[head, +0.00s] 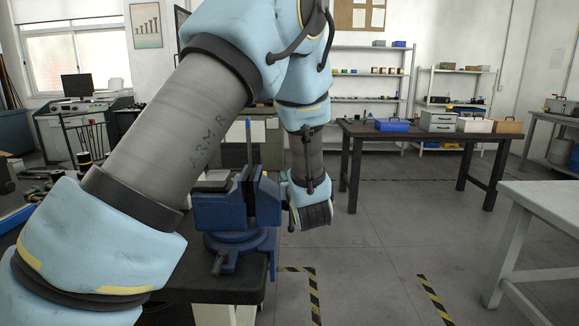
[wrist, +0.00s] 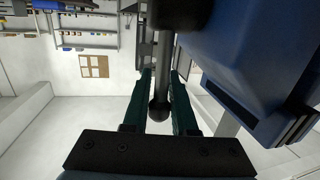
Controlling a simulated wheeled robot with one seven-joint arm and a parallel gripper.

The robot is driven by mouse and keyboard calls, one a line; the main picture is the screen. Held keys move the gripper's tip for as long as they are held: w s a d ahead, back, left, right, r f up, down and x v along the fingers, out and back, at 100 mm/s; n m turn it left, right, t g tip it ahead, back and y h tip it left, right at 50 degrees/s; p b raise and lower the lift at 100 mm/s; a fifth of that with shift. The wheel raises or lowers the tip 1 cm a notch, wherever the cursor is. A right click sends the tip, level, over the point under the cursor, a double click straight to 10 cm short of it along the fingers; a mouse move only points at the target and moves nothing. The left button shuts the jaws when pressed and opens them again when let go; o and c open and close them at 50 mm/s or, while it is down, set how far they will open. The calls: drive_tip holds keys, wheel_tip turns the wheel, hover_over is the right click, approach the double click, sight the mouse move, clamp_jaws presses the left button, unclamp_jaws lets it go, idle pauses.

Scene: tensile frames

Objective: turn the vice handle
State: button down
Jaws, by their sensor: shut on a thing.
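The blue bench vice (head: 236,207) stands on a dark bench top in the head view, partly behind my arm. In the wrist view its blue body (wrist: 235,60) fills the upper right. The vice handle (wrist: 160,109) is a dark bar with a ball end, running down between the two green fingers of my gripper (wrist: 162,82). The fingers are shut on the handle, one on each side, with the ball end towards the palm. In the head view the end of my arm is just right of the vice; the fingers and their grip are not clear there.
A thin blue upright piece (head: 249,142) rises at the vice. A dark table (head: 434,133) with boxes stands behind at the right, and a pale workbench (head: 545,200) is at the right edge. The floor between has yellow-black striped tape and is clear.

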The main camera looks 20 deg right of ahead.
drive_tip(key=g+p, duration=0.1)
drive_tip(key=p, duration=0.2)
drive_tip(key=w+d+f+g+y+p, duration=0.1)
drive_tip(key=g+p, duration=0.1)
drive_tip(key=p, duration=0.2)
drive_tip(key=w+d+m+g+p, duration=0.1)
drive_tip(key=g+p, duration=0.1)
drive_tip(key=p, duration=0.1)
drive_tip(key=shift+w+d+f+y, duration=0.25)
drive_tip(key=shift+y, duration=0.05)
drive_tip(key=shift+f, duration=0.1)
drive_tip(key=c, duration=0.9)
unclamp_jaws()
drive_tip(key=shift+w+a+f, duration=0.1)
drive_tip(key=shift+w+a, duration=0.05)
drive_tip(key=shift+a, duration=0.15)
